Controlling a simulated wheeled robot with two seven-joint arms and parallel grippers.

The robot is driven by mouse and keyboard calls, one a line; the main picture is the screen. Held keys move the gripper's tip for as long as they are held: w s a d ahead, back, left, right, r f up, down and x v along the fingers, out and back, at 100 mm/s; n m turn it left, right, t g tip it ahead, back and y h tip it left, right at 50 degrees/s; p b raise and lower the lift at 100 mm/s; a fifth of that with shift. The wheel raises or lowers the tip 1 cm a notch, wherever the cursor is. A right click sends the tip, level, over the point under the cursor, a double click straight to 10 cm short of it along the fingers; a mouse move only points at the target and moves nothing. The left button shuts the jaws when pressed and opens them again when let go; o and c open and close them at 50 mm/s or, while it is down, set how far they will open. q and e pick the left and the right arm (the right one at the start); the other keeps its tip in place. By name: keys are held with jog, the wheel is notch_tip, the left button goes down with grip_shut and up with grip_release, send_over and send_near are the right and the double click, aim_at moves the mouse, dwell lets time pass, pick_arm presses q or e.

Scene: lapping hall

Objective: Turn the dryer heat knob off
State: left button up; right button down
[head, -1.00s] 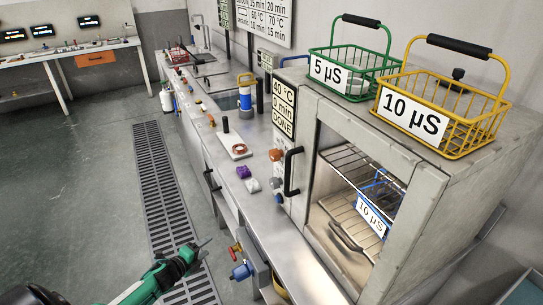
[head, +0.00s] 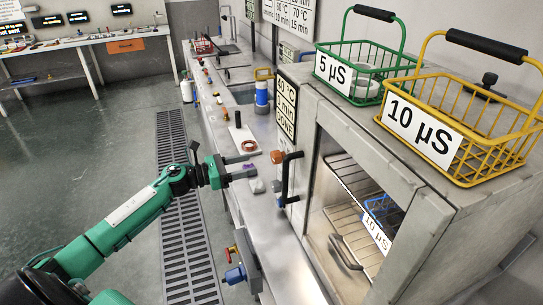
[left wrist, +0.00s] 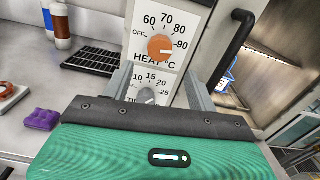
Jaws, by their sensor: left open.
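The dryer (head: 410,195) stands on the bench at the right, and its display (head: 286,107) reads 40 °C, 0 min, DONE. Its orange heat knob (head: 277,157) shows on the front panel; in the left wrist view the heat knob (left wrist: 160,46) has its white mark turned right, close to 90, away from OFF at the left. A grey timer knob (left wrist: 147,96) sits below it, partly hidden by my gripper. My left gripper (head: 256,164) is open and empty, short of the panel. In the left wrist view its fingers (left wrist: 160,88) point at the panel, below the heat knob.
A black door handle (head: 289,178) stands out just right of the knobs. Green (head: 362,97) and yellow (head: 455,168) baskets sit on top of the dryer.

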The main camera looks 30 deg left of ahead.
aim_at(272, 159)
pick_arm(q)
jog(key=p+x, duration=0.2)
jog(key=x, duration=0.5)
jog(key=shift+w+d+r+p, duration=0.1)
jog(key=shift+w+d+p, duration=0.1)
jog(key=shift+w+p, duration=0.15)
jog(key=shift+w+d, duration=0.3)
pick_arm(e)
jog(key=r, duration=0.1)
jog(key=d+r, duration=0.1)
jog(key=w+r, duration=0.1)
jog(key=shift+d+r, duration=0.15)
jog(key=shift+r, duration=0.05)
jog(key=shift+s, duration=0.1)
pick_arm(q)
jog(key=c, duration=1)
pick_arm(e)
jog(key=shift+a, duration=0.3)
